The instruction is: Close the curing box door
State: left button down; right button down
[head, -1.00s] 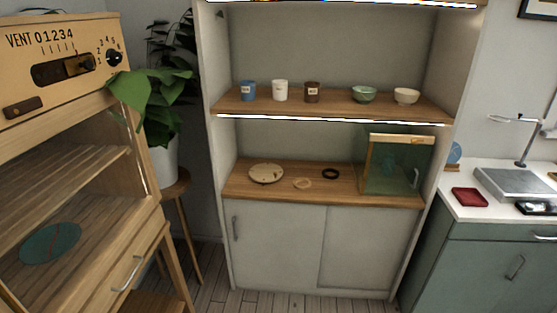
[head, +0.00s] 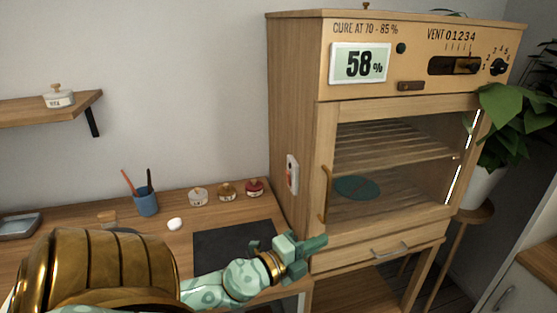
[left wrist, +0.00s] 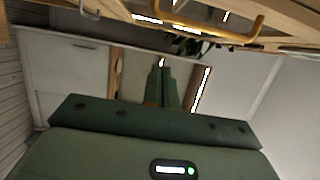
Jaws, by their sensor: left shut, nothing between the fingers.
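The curing box (head: 293,110) is a wooden cabinet with a humidity display reading 58 %. Its glazed wooden door (head: 324,150) lies across or nearly across the front; I cannot tell whether it is fully flush. Shelves and a teal disc (head: 356,187) show behind it. The door handle (head: 325,195) is a vertical brass bar at the left side. My left gripper (head: 318,243) is shut and empty, just below the handle and apart from it in the picture. In the left wrist view its fingers (left wrist: 163,85) are together, and a brass handle (left wrist: 215,36) crosses above.
A desk (head: 60,250) at left holds a dark mat (head: 230,245), a blue cup of tools (head: 146,203) and several small jars. A drawer handle (head: 390,249) is below the box door. A leafy plant (head: 510,110) stands close at the right of the box.

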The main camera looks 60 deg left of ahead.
pick_arm(q)
jog(key=s+a+b, duration=0.5)
jog(key=s+a, duration=0.1)
jog(key=shift+s+f, duration=0.25)
jog(key=shift+s, duration=0.15)
